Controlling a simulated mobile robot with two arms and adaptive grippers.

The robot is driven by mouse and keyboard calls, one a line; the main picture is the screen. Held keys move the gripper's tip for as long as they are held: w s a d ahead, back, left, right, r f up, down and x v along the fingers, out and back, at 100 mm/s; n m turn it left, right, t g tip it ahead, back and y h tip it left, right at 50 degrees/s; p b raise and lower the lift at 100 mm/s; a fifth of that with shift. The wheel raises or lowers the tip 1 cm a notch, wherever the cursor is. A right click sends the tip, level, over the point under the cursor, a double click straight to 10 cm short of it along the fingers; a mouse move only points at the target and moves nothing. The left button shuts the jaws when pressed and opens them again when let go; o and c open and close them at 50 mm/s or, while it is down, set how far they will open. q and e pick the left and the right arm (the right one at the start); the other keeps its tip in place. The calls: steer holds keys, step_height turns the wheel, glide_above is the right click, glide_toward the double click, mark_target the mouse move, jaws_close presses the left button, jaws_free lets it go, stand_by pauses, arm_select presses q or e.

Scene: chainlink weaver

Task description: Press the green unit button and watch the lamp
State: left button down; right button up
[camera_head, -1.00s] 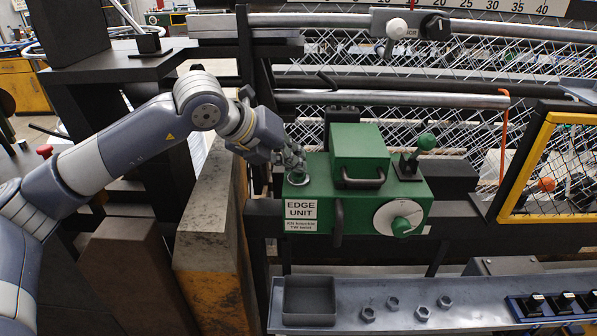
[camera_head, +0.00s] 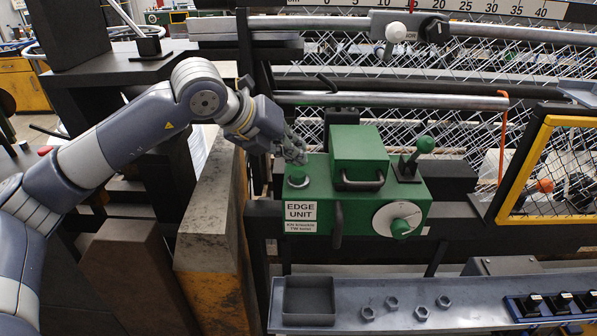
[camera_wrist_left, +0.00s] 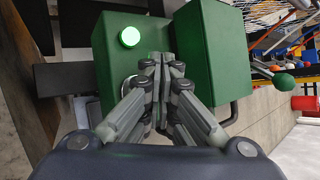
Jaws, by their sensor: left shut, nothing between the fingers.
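The green edge unit (camera_head: 377,213) sits on the frame right of my left arm in the head view. Its round green button (camera_head: 298,179) with a silver rim is uncovered on the top left. My left gripper (camera_head: 301,158) is shut and empty, just behind and above the button, apart from it. In the left wrist view the shut fingers (camera_wrist_left: 163,66) hang over the unit's green top and partly cover a silver ring (camera_wrist_left: 127,86). A round green lamp (camera_wrist_left: 129,37) glows brightly there. In the head view I cannot make out the lamp. My right gripper is not in view.
A raised green box with a black handle (camera_head: 360,181), a green-knobbed lever (camera_head: 424,144) and a white dial (camera_head: 397,217) are on the unit. A grey tray (camera_head: 455,300) with several nuts lies in front. A yellow-framed guard (camera_head: 520,160) stands right.

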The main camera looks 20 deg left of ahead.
mark_target(295, 172)
arm_select(q)
steer(key=shift+r+p, duration=0.95)
steer(key=shift+r, duration=1.25)
steer(key=shift+f, duration=0.1)
